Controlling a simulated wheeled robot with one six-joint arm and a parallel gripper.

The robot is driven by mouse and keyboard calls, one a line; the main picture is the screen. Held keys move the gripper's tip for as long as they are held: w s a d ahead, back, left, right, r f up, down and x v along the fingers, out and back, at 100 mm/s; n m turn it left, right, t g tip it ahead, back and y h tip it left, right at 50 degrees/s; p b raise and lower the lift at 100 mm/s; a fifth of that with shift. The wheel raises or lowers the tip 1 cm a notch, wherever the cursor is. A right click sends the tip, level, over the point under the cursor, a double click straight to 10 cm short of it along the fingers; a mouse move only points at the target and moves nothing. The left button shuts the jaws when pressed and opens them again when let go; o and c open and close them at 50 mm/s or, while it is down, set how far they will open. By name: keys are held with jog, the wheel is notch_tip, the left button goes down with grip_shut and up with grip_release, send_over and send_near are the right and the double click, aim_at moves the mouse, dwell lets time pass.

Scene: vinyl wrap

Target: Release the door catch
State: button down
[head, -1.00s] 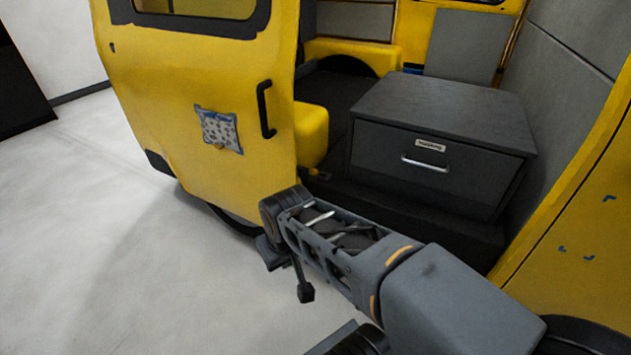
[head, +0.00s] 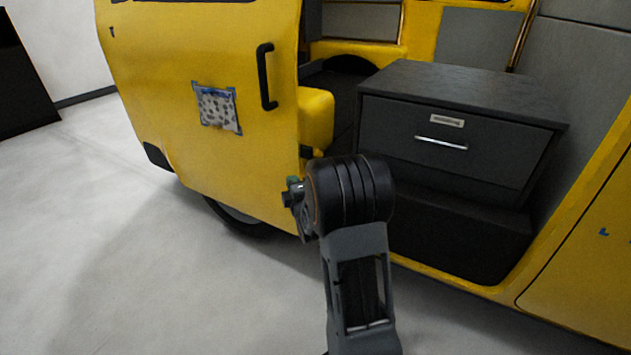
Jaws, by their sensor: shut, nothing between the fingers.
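The yellow sliding door (head: 240,150) stands open at the left of the vehicle's doorway. It has a black handle (head: 266,77). A small black piece (head: 306,152), which may be the door catch, shows at the door's rear edge, just above my wrist. My gripper (head: 294,195) is at the left of my black wrist joint, close in front of the door's lower rear corner. It is shut and empty; its fingertips are mostly hidden. I cannot tell whether it touches the door.
A dark grey drawer cabinet (head: 470,125) with a silver handle stands inside the doorway, right of my arm. A patterned patch (head: 217,107) is taped to the door. The yellow body panel (head: 585,250) bounds the right. Pale floor (head: 110,230) is clear at left.

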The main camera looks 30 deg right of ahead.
jog(key=s+d+f+n+t+h+b, duration=0.3)
jog(key=s+d+f+n+t+b, duration=0.1)
jog(key=f, duration=0.4)
jog(key=s+d+n+t, duration=0.1)
jog(key=n+t, duration=0.1)
jog(key=shift+d+f+n, duration=0.2)
jog(key=shift+n, duration=0.2)
